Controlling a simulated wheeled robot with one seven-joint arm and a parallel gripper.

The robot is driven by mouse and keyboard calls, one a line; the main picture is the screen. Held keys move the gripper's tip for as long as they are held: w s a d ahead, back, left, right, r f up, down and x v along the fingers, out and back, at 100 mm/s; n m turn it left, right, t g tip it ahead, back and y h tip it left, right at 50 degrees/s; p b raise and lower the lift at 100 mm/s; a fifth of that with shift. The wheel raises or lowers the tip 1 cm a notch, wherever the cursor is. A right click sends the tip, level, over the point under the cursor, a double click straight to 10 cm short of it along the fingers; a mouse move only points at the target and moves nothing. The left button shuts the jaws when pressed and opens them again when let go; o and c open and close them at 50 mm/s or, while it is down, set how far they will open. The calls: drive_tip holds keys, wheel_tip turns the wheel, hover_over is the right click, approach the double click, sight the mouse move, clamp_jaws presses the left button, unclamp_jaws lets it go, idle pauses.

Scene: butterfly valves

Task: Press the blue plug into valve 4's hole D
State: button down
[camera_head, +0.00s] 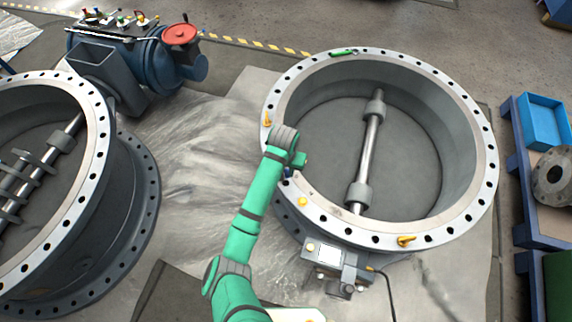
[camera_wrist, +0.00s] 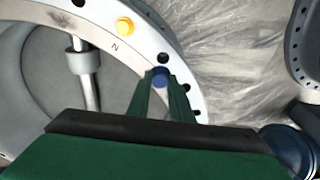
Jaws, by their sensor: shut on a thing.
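The large grey valve ring on the right (camera_head: 478,190) lies flat with its ring of holes facing up; it also shows in the wrist view (camera_wrist: 139,50). I see no number on it. My gripper (camera_wrist: 161,80) is shut on the blue plug (camera_wrist: 160,75), whose round top shows between the fingertips. The plug is over the flange's hole row, between neighbouring dark holes. I cannot tell whether it is above its hole or partly in it; the fingers hide its lower part. In the head view, my gripper (camera_head: 290,168) is at the ring's left rim.
Yellow plugs (camera_head: 303,202) (camera_head: 405,240) (camera_head: 267,120) and a green piece (camera_head: 343,51) are on the same flange. A box with a cable (camera_head: 335,262) hangs at its front. Another valve (camera_head: 95,170) stands left. Blue pallets (camera_head: 530,200) with a blue bin (camera_head: 543,122) stand right.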

drive_tip(key=shift+w+a+f+m, duration=0.3)
drive_tip(key=shift+f+m, duration=0.2)
drive_tip(key=shift+m, duration=0.4)
drive_tip(key=shift+d+f+m, duration=0.2)
drive_tip(key=shift+f+m, duration=0.1)
drive_tip(key=shift+a+f, duration=0.15)
drive_tip(key=shift+f, duration=2.65)
drive_tip(key=shift+f, duration=1.15)
drive_tip(key=shift+f, duration=0.15)
drive_tip(key=c, duration=1.5)
unclamp_jaws()
drive_tip(key=shift+o, duration=0.6)
drive_tip(key=o, duration=0.4)
drive_tip(key=shift+c, duration=0.2)
